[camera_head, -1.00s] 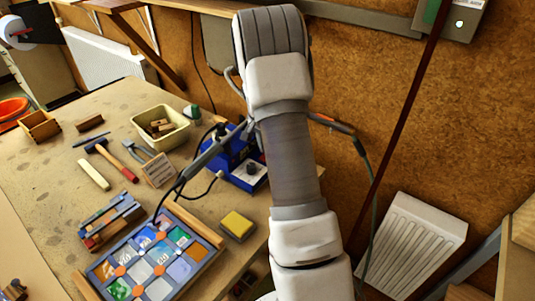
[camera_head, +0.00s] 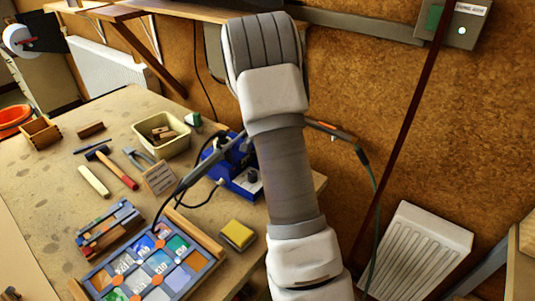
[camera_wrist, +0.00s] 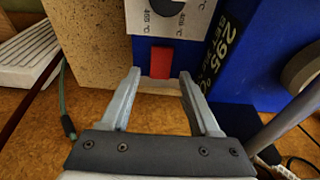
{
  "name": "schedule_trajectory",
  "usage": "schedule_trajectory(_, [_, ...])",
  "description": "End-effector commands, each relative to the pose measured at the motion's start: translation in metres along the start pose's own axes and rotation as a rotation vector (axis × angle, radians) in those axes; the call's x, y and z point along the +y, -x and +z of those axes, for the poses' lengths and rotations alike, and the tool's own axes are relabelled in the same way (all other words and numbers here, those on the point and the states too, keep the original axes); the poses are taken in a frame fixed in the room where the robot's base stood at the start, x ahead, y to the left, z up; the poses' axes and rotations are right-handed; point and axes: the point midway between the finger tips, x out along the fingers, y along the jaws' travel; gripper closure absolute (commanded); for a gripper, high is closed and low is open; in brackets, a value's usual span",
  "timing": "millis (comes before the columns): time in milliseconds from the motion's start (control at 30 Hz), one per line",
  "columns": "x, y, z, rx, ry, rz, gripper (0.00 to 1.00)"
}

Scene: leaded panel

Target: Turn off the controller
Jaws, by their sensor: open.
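The controller is a blue box with a light front panel; it stands near the right edge of the bench in the head view (camera_head: 224,174), partly hidden by my arm. The wrist view shows its blue body (camera_wrist: 262,75) close up, with a dial scale in °C, a 295 °C marking and a red switch (camera_wrist: 161,62). My gripper (camera_wrist: 159,74) is open and empty. Its two fingertips are on either side of the red switch in the picture; I cannot tell whether they touch the box. In the head view my arm hides the gripper.
The leaded panel (camera_head: 188,277) lies at the front of the bench, with a yellow sponge (camera_head: 238,235) beside it. A cream tub (camera_head: 147,130), a hammer (camera_head: 119,176) and pliers are farther left. Cables run around the controller. A wall box (camera_head: 460,25) hangs upper right.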

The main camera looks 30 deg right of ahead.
Motion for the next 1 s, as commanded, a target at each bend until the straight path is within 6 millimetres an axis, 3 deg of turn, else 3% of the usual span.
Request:
schedule_trajectory(233, [-0.001,0.026,-0.001,0.003,0.001,-0.004,0.38])
schedule_trajectory(700, [-0.001,0.138,0.0,0.003,0.001,-0.004,0.38])
schedule_trajectory(1000, [0.0,0.172,0.0,0.001,0.0,0.0,0.38])
